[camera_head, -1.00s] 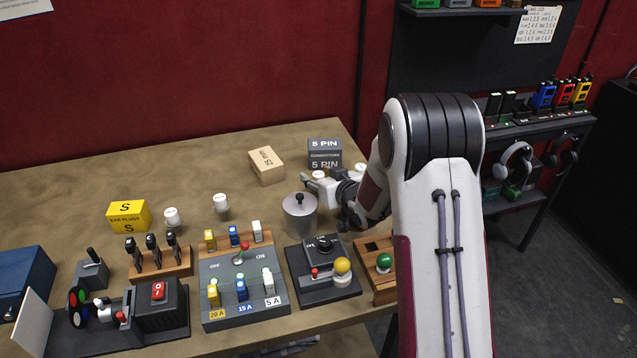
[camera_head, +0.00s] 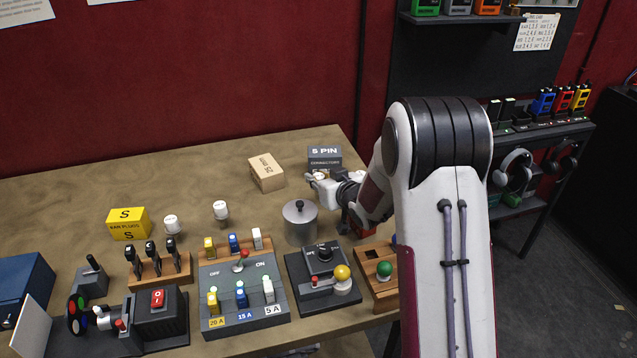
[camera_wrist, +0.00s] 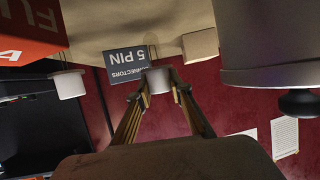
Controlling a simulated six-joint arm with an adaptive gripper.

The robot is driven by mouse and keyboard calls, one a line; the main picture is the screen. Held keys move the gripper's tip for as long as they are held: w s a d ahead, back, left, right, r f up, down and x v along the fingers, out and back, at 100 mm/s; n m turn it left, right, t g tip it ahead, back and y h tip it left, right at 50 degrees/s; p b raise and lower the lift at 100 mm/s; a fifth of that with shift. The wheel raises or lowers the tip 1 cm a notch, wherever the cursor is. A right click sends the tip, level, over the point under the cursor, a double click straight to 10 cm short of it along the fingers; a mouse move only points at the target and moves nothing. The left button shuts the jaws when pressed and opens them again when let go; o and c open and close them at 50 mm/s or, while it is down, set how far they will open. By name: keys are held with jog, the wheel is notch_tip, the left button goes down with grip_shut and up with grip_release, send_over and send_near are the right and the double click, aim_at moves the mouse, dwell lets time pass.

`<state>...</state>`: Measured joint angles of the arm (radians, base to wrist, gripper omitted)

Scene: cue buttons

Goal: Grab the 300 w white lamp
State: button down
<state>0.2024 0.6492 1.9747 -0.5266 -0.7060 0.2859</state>
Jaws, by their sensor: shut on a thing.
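My gripper (camera_head: 318,178) is at the back right of the table, in front of the grey 5 PIN box. In the wrist view my gripper (camera_wrist: 160,97) has its two fingers on either side of a white cylindrical lamp (camera_wrist: 157,78) and is shut on it. No wattage marking on this lamp is readable. Another white lamp (camera_wrist: 68,84) shows at the left of the wrist view, apart from the fingers. Two more white lamps, one (camera_head: 171,224) and another (camera_head: 221,210), stand upright at the left middle of the table.
The 5 PIN box (camera_head: 325,157) is right behind my gripper. A lidded metal canister (camera_head: 300,222) stands close in front, left. A tan box (camera_head: 266,172) is behind left. A switch panel (camera_head: 243,290) and control box (camera_head: 322,278) fill the front. The back left table is clear.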

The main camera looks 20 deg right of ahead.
jog(key=shift+r, duration=4.1)
jog(key=shift+a+f, duration=0.1)
